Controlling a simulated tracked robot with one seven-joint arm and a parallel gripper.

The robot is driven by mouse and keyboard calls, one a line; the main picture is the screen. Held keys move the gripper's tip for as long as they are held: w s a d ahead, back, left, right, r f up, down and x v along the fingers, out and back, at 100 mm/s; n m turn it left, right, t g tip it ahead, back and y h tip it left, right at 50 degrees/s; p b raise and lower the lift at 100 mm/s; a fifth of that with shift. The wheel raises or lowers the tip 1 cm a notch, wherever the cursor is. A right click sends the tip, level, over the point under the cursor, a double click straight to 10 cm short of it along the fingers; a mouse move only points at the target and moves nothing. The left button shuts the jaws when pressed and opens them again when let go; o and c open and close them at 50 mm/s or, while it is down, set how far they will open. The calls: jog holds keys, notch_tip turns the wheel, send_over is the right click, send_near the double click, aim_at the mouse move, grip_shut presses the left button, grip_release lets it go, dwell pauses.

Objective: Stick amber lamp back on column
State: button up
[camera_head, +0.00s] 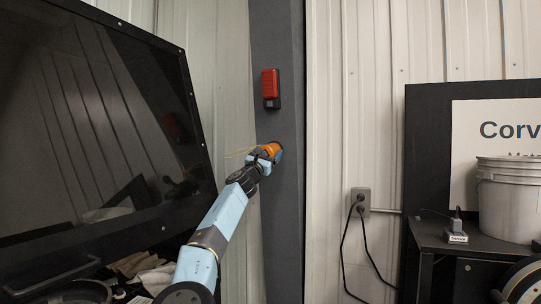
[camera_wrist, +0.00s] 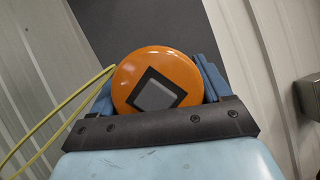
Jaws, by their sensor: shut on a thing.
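The amber lamp (camera_head: 271,149) is a round orange piece held at the end of my arm, in front of the dark grey column (camera_head: 276,60). In the wrist view the lamp (camera_wrist: 157,82) shows a round orange face with a dark square frame and a lighter grey square in it. My gripper (camera_wrist: 160,95) is shut on the lamp, with a blue finger on each side of it. The column (camera_wrist: 150,22) fills the background behind the lamp. I cannot tell whether the lamp touches the column.
A red device (camera_head: 270,83) is mounted on the column above the lamp. A thin yellow cable (camera_wrist: 62,105) runs left from near my gripper. A large dark panel (camera_head: 95,120) stands close on the left. An outlet (camera_head: 361,201) with cords and a bucket (camera_head: 508,200) are at right.

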jog(key=shift+w+d, duration=0.1)
jog(key=shift+w, duration=0.25)
dwell(0.6)
jog(key=o, duration=1.1)
jog(key=shift+c, duration=0.2)
jog(key=shift+s+a+f, duration=0.25)
jog(key=shift+s+a, duration=0.05)
jog(key=shift+s, duration=0.1)
jog(key=s+r+v, duration=0.1)
jog(key=r+v, duration=0.1)
jog(key=v, duration=1.7)
jog(key=shift+s+d, duration=0.15)
jog(key=shift+s, duration=0.2)
